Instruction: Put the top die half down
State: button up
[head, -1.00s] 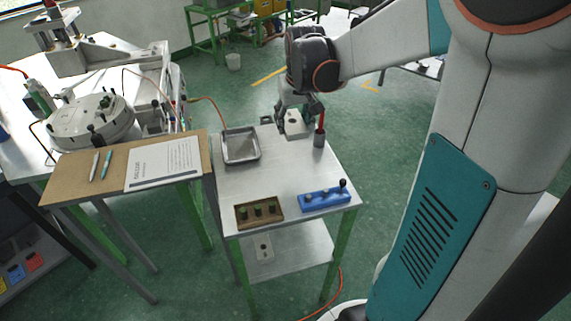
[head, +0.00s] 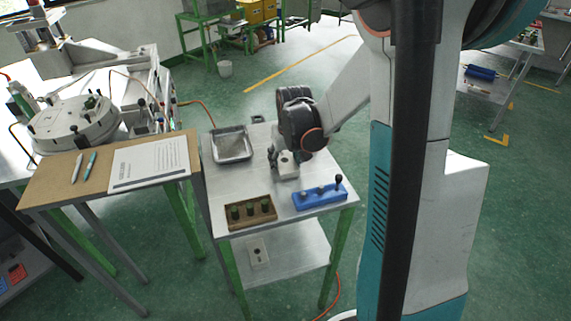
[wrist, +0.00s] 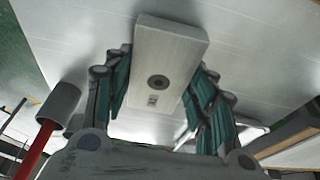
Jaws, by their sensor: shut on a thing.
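The top die half (wrist: 180,45) is a pale grey rectangular block with a dark round hole and a small mark on its face. My gripper (wrist: 163,78) is shut on it, with its teal-padded fingers on the block's two long sides. In the head view the block (head: 286,167) shows in my gripper (head: 286,162), over the middle of the small metal table (head: 222,190). I cannot tell whether its underside touches the table top. My wrist hides part of it in the head view.
A metal tray (head: 232,157) stands at the table's back left. A brown block with green pegs (head: 251,212) and a blue holder with knobs (head: 320,195) line the front edge.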

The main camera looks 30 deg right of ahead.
jog(key=shift+f, duration=0.25)
jog(key=shift+f, duration=0.2)
jog(key=o, duration=1.4)
jog(key=shift+c, duration=0.2)
jog(key=shift+r, duration=0.2)
jog(key=p+v, duration=0.4)
jog(key=v, duration=0.8)
